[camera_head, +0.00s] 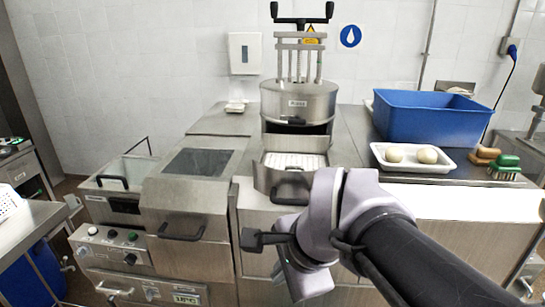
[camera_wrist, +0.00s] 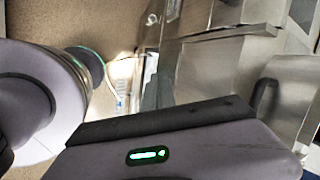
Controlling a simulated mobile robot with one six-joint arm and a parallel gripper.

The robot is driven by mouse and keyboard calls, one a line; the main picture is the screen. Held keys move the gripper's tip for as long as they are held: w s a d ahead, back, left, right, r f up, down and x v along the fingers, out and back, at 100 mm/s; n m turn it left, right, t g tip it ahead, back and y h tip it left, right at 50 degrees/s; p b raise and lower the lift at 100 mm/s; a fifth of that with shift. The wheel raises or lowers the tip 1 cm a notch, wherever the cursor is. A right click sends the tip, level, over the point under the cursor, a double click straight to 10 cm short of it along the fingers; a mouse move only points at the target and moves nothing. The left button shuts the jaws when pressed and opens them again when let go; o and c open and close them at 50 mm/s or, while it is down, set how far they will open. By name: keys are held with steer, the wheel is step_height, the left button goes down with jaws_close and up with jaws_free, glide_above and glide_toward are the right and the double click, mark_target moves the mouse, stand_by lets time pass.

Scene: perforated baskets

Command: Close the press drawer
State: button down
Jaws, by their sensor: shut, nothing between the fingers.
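The press (camera_head: 298,103) is a round steel vessel with a black-handled screw on top, standing on the counter in the head view. Its drawer (camera_head: 262,178) sticks out below it, open toward me, with a white perforated bottom showing. A black handle is on the drawer's front, partly hidden by my arm. My gripper (camera_head: 262,240) is in front of and below the drawer, apart from it. It is shut and empty, its fingers small and hard to make out. The wrist view shows steel fronts and a black handle; I cannot tell which unit they belong to.
A fryer-like unit with a steel front (camera_head: 185,207) and dark handle stands left of the press. A blue bin (camera_head: 428,118), a white tray (camera_head: 412,167) with two pale round items, and brushes (camera_head: 503,167) are on the right counter.

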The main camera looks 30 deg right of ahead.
steer(key=w+d+r+m+g+h+p, duration=0.1)
steer(key=w+d+r+m+p, duration=0.1)
steer(key=d+r+m+p, duration=1.35)
steer(key=w+d+f+m+b, duration=0.1)
steer(key=w+f+m+b, duration=0.1)
steer(key=w+f, duration=0.5)
steer(key=shift+x, duration=1)
steer(key=shift+s+m, duration=0.1)
steer(key=shift+m, duration=0.15)
